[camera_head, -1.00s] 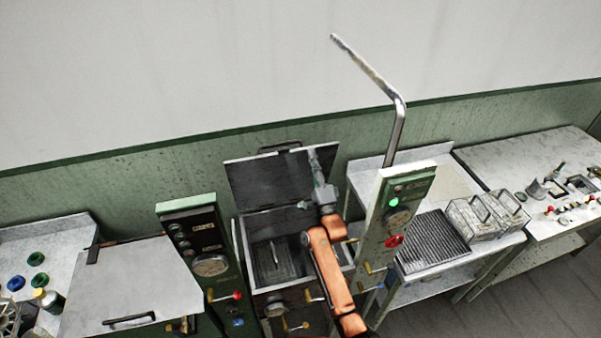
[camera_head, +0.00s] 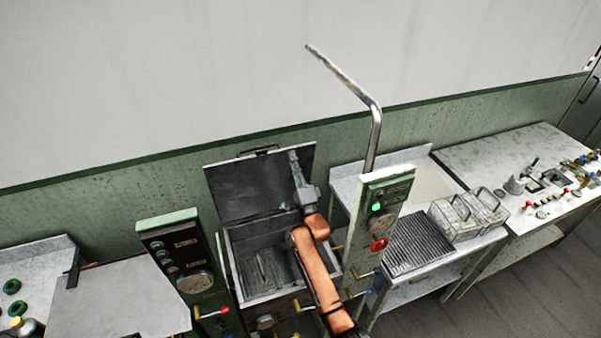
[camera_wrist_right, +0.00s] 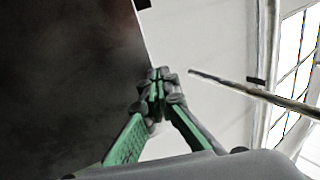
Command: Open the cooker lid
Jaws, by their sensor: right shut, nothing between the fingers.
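The cooker (camera_head: 285,298) is an open metal basin between two green control posts. Its dark lid (camera_head: 245,190) stands raised at the back, leaning towards the wall, with a handle at its top edge. My right arm reaches over the cooker, and my right gripper (camera_head: 293,158) is in front of the lid's inner face, near its right edge. In the right wrist view the fingertips (camera_wrist_right: 157,82) are together and empty beside the edge of the dark lid (camera_wrist_right: 70,80). Whether they touch it I cannot tell. My left gripper is not in view.
Control posts with gauges and knobs flank the cooker on the left (camera_head: 160,232) and right (camera_head: 372,222). A bent metal pipe (camera_head: 374,130) rises behind the right post. A table with a ribbed tray (camera_head: 415,243) and wire baskets (camera_head: 467,214) stands to the right.

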